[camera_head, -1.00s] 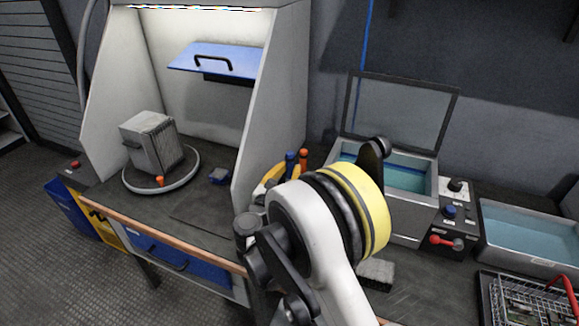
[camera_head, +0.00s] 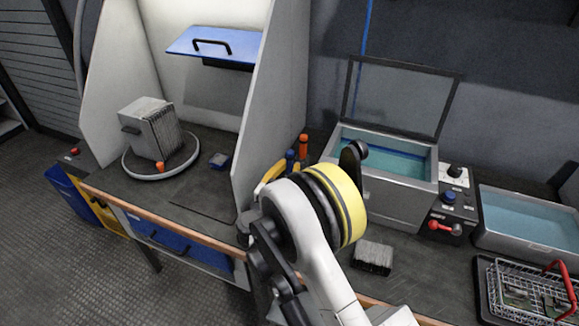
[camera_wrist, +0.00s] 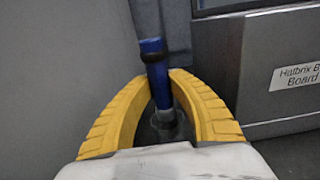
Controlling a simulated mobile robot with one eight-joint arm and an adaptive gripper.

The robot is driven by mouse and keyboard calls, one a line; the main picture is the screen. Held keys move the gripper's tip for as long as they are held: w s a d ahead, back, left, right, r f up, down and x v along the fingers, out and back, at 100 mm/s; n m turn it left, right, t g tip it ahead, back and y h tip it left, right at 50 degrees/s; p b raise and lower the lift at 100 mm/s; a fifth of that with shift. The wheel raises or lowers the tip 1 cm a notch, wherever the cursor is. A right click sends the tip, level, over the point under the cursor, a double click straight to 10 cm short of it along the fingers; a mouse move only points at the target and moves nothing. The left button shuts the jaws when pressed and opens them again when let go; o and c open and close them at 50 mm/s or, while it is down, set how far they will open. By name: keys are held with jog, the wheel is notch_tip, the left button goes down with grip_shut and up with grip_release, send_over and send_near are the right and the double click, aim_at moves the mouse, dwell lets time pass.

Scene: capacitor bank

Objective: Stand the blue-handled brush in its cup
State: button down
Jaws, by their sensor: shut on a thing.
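The blue-handled brush (camera_wrist: 160,88) stands nearly upright, slightly tilted, between the two yellow fingers of my gripper (camera_wrist: 168,76) in the wrist view. The fingers are shut on its handle below a dark band. A round grey cup (camera_wrist: 172,130) shows at its lower end; I cannot tell whether the brush sits inside it, because my gripper covers much of that area. In the head view the blue handle (camera_head: 290,157) rises beside my yellow fingers (camera_head: 273,173), with an orange handle (camera_head: 303,145) just behind it. My arm hides the base.
The booth's side panel (camera_head: 258,110) stands close on the left. A tank with an open lid (camera_head: 390,185) is close on the right. A grey finned block (camera_head: 373,256) lies on the bench in front of it. A wire basket (camera_head: 530,300) is at far right.

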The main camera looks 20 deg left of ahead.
jog(key=c, duration=1.2)
grip_release()
jog(key=s, duration=0.8)
jog(key=s+a, duration=0.1)
jog(key=s, duration=0.3)
